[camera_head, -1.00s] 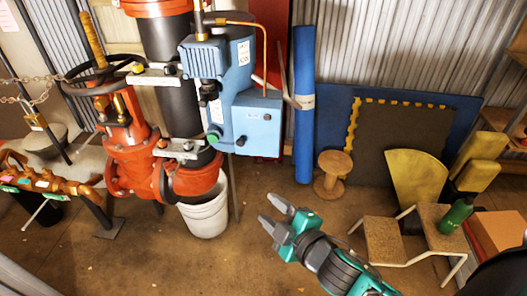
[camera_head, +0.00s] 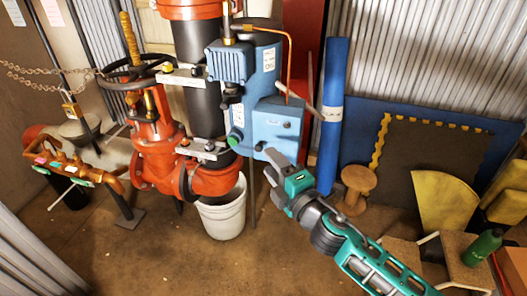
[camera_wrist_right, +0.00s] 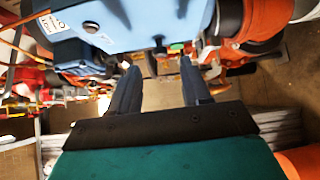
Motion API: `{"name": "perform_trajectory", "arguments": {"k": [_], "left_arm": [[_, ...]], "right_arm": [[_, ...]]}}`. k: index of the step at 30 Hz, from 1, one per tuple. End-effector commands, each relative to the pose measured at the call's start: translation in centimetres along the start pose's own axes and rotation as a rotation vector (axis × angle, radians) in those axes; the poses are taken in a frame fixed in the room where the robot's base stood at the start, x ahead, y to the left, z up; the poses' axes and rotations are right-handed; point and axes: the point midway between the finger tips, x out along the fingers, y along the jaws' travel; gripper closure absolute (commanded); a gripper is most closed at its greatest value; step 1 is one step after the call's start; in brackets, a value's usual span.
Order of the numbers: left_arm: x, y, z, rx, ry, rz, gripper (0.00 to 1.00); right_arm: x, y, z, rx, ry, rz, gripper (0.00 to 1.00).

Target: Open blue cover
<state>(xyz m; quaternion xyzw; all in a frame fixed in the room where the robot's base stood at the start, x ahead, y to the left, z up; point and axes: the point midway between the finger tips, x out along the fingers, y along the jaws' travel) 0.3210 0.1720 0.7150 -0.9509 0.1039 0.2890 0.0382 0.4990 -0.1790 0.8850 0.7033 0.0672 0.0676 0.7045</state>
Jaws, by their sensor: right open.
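The blue cover (camera_head: 278,126) is the front of a blue box on the pipe-mounted blue unit (camera_head: 248,65). It looks closed, with a small label and a dark round knob. My right gripper (camera_head: 273,163) is just below the cover's lower edge, its fingers pointing up and left. In the right wrist view the gripper (camera_wrist_right: 160,88) is open with nothing held between its fingers. The blue box (camera_wrist_right: 115,22) fills the top of that view, beyond the fingertips. I cannot tell from these views whether a finger touches it. My left gripper is out of view.
A red valve (camera_head: 158,140) and black pipe stand left of the unit. A white bucket (camera_head: 222,215) stands below. A blue roll (camera_head: 331,115) stands upright to the right, near a wooden spool (camera_head: 355,185).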

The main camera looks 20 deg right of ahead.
Motion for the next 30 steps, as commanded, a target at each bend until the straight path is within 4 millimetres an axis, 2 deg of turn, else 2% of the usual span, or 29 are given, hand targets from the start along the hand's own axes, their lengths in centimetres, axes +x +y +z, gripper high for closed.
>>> {"name": "perform_trajectory", "arguments": {"k": [3,9,21,23,30], "left_arm": [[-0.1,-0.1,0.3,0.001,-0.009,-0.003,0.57],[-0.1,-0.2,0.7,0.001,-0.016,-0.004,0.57],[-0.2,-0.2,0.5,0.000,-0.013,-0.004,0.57],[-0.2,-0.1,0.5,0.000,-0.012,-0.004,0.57],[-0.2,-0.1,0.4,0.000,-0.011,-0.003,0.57]], "right_arm": [[2.0,0.1,0.0,0.000,0.000,0.001,0.53],[4.1,0.0,0.0,0.002,0.000,0.000,0.53],[4.8,-0.1,0.0,0.002,0.001,-0.001,0.53],[4.8,-0.1,0.0,0.002,0.000,-0.001,0.56],[4.8,-0.1,0.0,0.002,0.000,-0.001,0.79]]}}
